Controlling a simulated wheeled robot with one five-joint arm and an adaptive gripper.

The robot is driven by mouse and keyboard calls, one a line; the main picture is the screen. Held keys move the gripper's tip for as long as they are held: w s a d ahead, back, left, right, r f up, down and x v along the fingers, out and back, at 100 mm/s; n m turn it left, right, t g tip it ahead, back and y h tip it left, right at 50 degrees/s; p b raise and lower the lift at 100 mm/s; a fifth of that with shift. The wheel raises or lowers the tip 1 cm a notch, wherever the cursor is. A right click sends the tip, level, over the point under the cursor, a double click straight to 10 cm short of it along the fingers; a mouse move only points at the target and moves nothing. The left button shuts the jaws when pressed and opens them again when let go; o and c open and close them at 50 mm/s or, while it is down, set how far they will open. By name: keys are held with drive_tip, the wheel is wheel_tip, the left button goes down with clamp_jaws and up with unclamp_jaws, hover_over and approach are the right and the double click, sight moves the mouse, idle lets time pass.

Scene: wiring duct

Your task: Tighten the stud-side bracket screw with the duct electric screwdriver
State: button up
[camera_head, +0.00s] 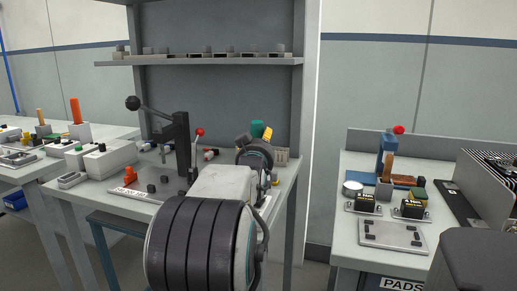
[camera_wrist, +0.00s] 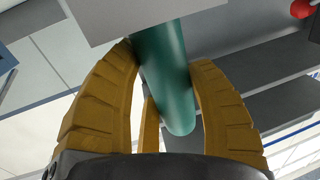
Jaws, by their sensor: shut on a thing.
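My gripper (camera_wrist: 165,62) has yellow padded fingers, shut on a green cylinder in the wrist view. I take this cylinder to be the electric screwdriver (camera_wrist: 168,92). A pale grey block covers its upper end in that view; I cannot tell whether it is joined to it. In the head view the green screwdriver (camera_head: 257,127) shows above my wrist, beside a yellow finger of my gripper (camera_head: 264,132), at the right side of the middle bench. My arm hides part of the bench. I cannot pick out the stud-side bracket or its screw in either view.
The middle bench (camera_head: 63,184) carries a dark lever press (camera_head: 181,145) and an orange part (camera_head: 130,175). A shelf (camera_head: 205,61) with small parts hangs above. The right bench (camera_head: 352,252) holds a blue-and-brown stand, dark blocks and a grey tray (camera_head: 392,235). A floor gap separates these benches.

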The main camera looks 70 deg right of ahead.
drive_tip(key=shift+r, duration=0.2)
wheel_tip(320, 180, up, 18)
drive_tip(key=p, duration=0.6)
drive_tip(key=shift+f, duration=0.1)
idle(0.4)
wheel_tip(320, 180, up, 12)
drive_tip(key=p, duration=1)
drive_tip(key=shift+f, duration=0.25)
